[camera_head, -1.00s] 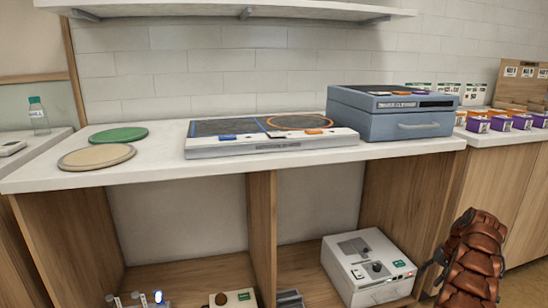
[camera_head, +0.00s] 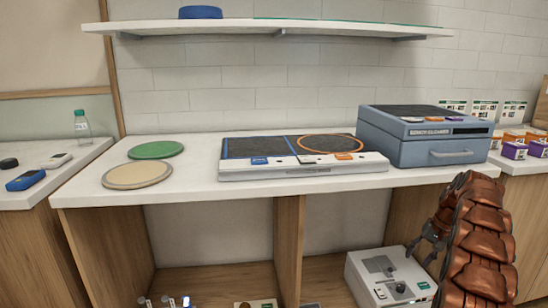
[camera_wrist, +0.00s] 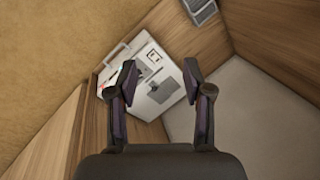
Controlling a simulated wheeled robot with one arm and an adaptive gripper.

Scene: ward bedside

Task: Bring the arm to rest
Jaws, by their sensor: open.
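My arm, with brown segmented links, stands at the right in the head view. The same white box (camera_head: 375,272) sits on the lower shelf in the head view.
The white counter (camera_head: 210,190) bears a green disc (camera_head: 156,150), a beige disc (camera_head: 137,174), a flat panel unit (camera_head: 300,171) and a blue-grey case (camera_head: 415,152). A wall shelf (camera_head: 250,28) runs above. A bottle (camera_head: 81,124) stands on the left side counter. Wooden cabinet walls (camera_head: 288,245) flank the lower bays.

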